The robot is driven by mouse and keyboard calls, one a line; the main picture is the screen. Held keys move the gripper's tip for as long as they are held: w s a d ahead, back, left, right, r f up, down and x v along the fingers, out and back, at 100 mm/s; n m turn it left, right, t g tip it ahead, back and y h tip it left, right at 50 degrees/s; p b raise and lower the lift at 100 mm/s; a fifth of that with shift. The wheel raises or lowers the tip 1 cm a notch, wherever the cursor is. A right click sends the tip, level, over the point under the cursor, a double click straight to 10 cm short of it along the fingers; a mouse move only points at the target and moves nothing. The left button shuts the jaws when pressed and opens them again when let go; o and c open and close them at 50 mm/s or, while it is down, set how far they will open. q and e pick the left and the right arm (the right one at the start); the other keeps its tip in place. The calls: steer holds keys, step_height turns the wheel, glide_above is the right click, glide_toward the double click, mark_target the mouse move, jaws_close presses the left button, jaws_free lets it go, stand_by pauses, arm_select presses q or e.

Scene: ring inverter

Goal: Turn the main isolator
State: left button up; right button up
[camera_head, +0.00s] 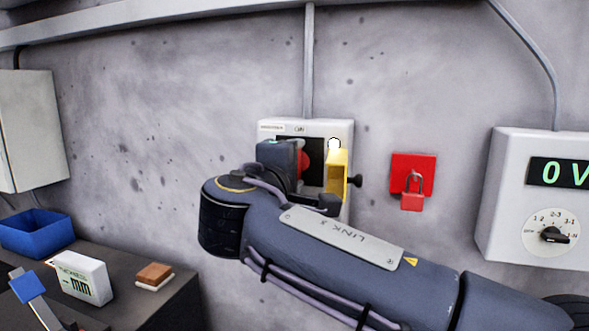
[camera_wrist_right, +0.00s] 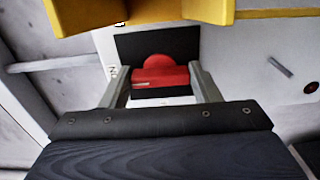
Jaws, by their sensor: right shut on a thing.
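The main isolator is a white box (camera_head: 343,130) on the wall, with a dark plate and a red rotary handle (camera_head: 305,160). My right gripper (camera_head: 300,162) is at the front of the box, and its wrist hides the lower part. In the right wrist view, the red handle (camera_wrist_right: 160,78) sits between the two grey fingers of my right gripper (camera_wrist_right: 161,84). The gripper is shut on the handle, whose grip bar lies across the view. A yellow bracket (camera_head: 338,170) with a dark knob stands at the box's right side. My left gripper is not in view.
A red plate with a red padlock (camera_head: 411,201) hangs right of the box. A white meter (camera_head: 510,200) reading 0 V is further right.

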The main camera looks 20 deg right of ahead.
steer(key=shift+f, duration=0.1)
steer(key=o, duration=0.7)
steer(key=v, duration=0.8)
steer(key=shift+w, duration=0.1)
